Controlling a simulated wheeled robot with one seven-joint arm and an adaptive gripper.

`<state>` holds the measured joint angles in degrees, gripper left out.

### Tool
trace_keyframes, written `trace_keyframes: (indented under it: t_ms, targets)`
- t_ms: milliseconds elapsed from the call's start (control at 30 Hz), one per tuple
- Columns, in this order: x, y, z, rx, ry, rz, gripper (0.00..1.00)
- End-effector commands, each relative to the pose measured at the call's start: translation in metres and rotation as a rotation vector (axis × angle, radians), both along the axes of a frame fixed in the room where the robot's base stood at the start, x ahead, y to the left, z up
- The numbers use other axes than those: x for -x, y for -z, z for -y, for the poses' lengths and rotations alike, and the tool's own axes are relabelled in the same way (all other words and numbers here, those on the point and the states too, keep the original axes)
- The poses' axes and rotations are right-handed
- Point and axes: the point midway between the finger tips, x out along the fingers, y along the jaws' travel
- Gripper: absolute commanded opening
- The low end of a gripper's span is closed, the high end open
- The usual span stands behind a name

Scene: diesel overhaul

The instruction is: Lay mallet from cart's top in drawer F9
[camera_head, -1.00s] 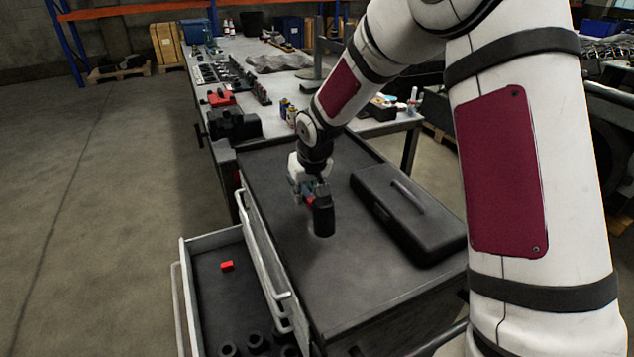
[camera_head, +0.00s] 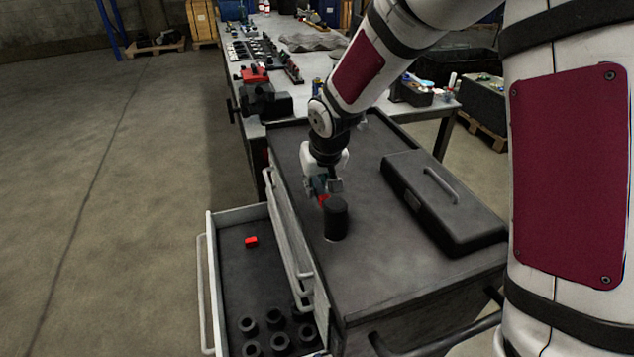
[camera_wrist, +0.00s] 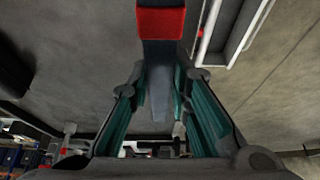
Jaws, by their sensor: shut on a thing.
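The mallet has a black cylindrical head (camera_head: 336,220) and a red part beside it, in the head view. My gripper (camera_head: 322,190) is shut on the mallet over the cart's top (camera_head: 365,270). I cannot tell whether the head touches the top. In the wrist view, the red part (camera_wrist: 160,22) lies beyond the fingers and a grey handle (camera_wrist: 160,95) runs back between them. An open drawer (camera_head: 237,285) juts out at the cart's left side, below the top. No drawer label is readable.
The drawer holds a small red block (camera_head: 251,242) towards its far end and several black sockets (camera_head: 276,319) at its near end. A black toolbox (camera_head: 440,205) lies on the cart's right half. A cluttered workbench (camera_head: 290,70) stands behind the cart.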

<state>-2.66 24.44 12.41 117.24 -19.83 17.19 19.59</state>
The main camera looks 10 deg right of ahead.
Motion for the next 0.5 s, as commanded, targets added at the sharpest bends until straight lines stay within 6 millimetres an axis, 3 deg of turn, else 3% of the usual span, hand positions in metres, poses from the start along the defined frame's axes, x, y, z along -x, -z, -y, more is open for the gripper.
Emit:
trace_keyframes:
  t_ms: [500]
  targets:
    - [0.000,-0.025,0.000,-0.001,0.001,0.003,0.00]
